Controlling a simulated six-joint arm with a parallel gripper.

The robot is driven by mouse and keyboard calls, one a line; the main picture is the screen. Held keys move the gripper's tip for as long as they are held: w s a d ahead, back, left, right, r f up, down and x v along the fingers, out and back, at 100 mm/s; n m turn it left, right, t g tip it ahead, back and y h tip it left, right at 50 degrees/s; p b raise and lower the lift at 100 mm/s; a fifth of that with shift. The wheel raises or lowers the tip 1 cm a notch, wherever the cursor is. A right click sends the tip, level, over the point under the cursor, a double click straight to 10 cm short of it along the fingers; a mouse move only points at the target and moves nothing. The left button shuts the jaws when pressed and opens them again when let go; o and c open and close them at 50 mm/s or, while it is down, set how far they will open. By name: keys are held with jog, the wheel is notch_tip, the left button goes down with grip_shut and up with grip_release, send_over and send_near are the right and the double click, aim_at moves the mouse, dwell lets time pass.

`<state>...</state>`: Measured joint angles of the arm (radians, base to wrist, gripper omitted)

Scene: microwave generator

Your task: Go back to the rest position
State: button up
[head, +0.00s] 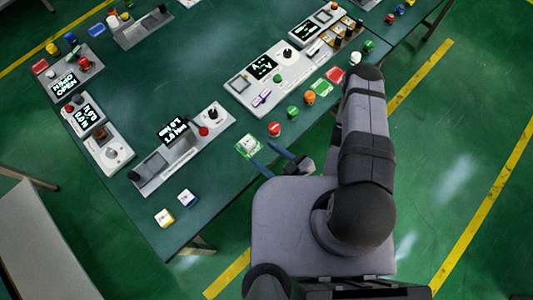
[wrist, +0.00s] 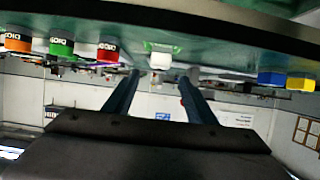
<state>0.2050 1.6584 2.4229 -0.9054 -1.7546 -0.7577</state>
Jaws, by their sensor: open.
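My gripper (head: 268,160) is low in the middle of the head view, at the near edge of the teal table (head: 215,95). Its two blue-grey fingers are spread apart with nothing seen between them. In the wrist view the gripper (wrist: 160,85) also shows open, the fingers pointing toward the table edge. A small white and green block (head: 248,146) sits on the table just beyond the fingertips. It shows in the wrist view as a white block on green (wrist: 160,58), apart from the fingers.
Red (head: 274,129), green (head: 292,112) and orange (head: 309,98) round pieces line the edge to the right. A yellow-white block (head: 164,217) and a blue-white block (head: 187,198) lie to the left. Grey control panels (head: 185,150) stand behind. Green floor right of my arm is clear.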

jog(key=w+d+m+h, duration=0.1)
jog(key=w+d, duration=0.2)
jog(key=w+d+f+m+t+h, duration=0.1)
jog(key=w+d+m+h, duration=0.1)
jog(key=d, duration=0.2)
jog(key=w+d+f+m+h, duration=0.1)
jog(key=w+d+h, duration=0.1)
jog(key=w+d, duration=0.1)
jog(key=shift+w+d+f+m+t, duration=0.2)
jog(key=shift+w+d+m+t, duration=0.1)
jog(key=shift+d+t, duration=0.15)
jog(key=w+d+g, duration=0.1)
jog(key=w+d+n+g, duration=0.1)
jog(key=w, duration=0.1)
jog(key=shift+f+g+h+b, duration=0.1)
jog(key=shift+g+h+b, duration=0.2)
jog(key=shift+g+b, duration=0.05)
jog(key=s+d+r+m+g+h+b, duration=0.15)
jog(key=d+r+g+h, duration=0.35)
jog(key=r, duration=0.6)
jog(key=s+a+r+m+g+y, duration=0.1)
jog(key=s+a+r+m+g, duration=0.2)
jog(key=s+r, duration=0.6)
jog(key=shift+s+r+m+g, duration=0.4)
jog(key=shift+s+m, duration=0.05)
jog(key=shift+s, duration=0.7)
